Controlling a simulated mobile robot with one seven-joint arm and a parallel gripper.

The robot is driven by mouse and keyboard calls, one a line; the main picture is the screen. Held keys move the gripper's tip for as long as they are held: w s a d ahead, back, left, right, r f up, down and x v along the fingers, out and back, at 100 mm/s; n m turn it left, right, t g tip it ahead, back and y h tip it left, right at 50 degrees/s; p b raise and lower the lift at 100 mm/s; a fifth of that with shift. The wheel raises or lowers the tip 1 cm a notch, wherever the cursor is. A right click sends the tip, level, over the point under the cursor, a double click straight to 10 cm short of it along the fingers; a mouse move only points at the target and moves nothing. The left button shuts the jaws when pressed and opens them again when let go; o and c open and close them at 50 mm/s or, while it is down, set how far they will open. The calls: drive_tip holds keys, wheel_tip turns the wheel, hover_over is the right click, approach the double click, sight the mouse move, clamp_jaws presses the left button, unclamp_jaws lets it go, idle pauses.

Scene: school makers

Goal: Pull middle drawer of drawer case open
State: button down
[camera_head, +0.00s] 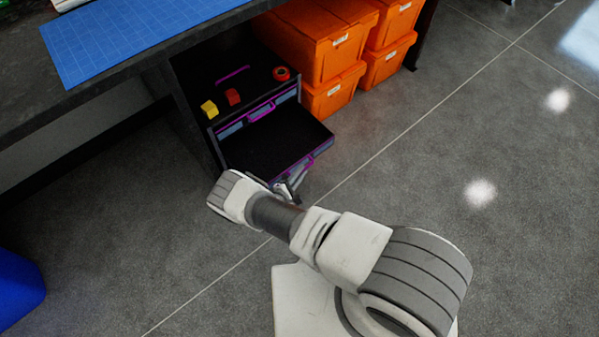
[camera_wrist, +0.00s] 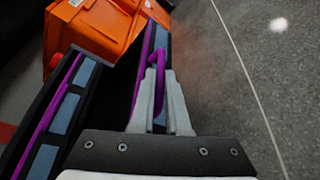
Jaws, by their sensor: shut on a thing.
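The drawer case (camera_head: 221,133) is black with purple and grey-blue trim and stands under the workbench. Its top drawer front (camera_head: 233,128) is shut. The drawer below it, the middle drawer (camera_head: 262,145), stands out well past the case, and its inside looks black and empty. My gripper (camera_head: 284,190) is at the front of this drawer, partly hidden by my arm in the head view. In the wrist view my gripper's fingers (camera_wrist: 161,98) are shut on the purple handle (camera_wrist: 159,70) of the pulled-out drawer. Anything lower on the case is hidden.
A yellow block (camera_head: 209,108), a red block (camera_head: 233,96) and a red ring-shaped item (camera_head: 281,73) lie on the case. Orange crates (camera_head: 325,50) stand stacked beside it. A blue cutting mat (camera_head: 120,35) lies on the workbench. Grey floor on the right is clear.

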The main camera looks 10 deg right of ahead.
idle(0.3)
drive_tip(key=c, duration=0.9)
unclamp_jaws()
drive_tip(key=shift+s, duration=0.1)
